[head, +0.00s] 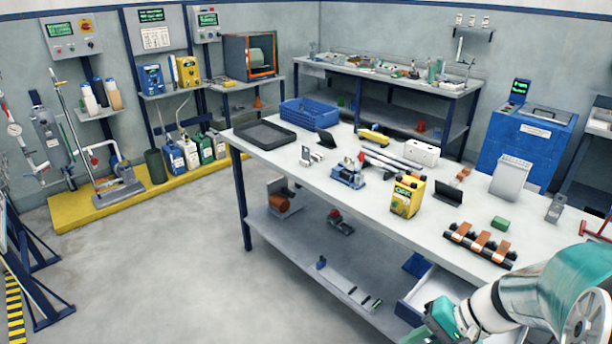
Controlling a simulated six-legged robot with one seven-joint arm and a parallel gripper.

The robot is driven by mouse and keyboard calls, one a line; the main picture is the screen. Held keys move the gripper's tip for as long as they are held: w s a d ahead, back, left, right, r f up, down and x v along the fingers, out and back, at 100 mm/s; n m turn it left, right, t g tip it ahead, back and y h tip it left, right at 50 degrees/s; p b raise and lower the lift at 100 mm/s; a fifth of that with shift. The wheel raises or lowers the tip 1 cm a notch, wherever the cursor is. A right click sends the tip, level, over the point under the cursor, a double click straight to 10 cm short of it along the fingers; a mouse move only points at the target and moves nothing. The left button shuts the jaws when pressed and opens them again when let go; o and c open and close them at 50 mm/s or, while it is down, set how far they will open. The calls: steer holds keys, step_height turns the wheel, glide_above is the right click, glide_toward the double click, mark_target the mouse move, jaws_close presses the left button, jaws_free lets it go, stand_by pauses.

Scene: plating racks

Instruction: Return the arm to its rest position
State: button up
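My arm reaches in from the lower right corner, in front of the near end of the long workbench (300,165). I cannot make out any fingertips, nor whether anything is held. The lower part of the arm is cut off by the picture's edge.
The bench carries a rack with brown pieces (480,243), a yellow device (407,196), a blue crate (303,112) and a black tray (264,134). A red-handled tool (597,228) lies near my arm. Open grey floor (170,270) is on the left, before a yellow platform (75,213).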

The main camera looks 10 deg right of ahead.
steer(key=a+r+n+t+h, duration=0.1)
steer(key=a+r+n+h, duration=0.2)
steer(key=a+r, duration=0.2)
steer(key=s+a+r+n+t+h, duration=0.1)
steer(key=a+r+n+h, duration=0.3)
steer(key=r, duration=0.5)
steer(key=shift+s+a+r+t, duration=0.35)
steer(key=shift+a+t, duration=0.15)
steer(key=shift+t, duration=0.3)
steer(key=shift+d, duration=0.1)
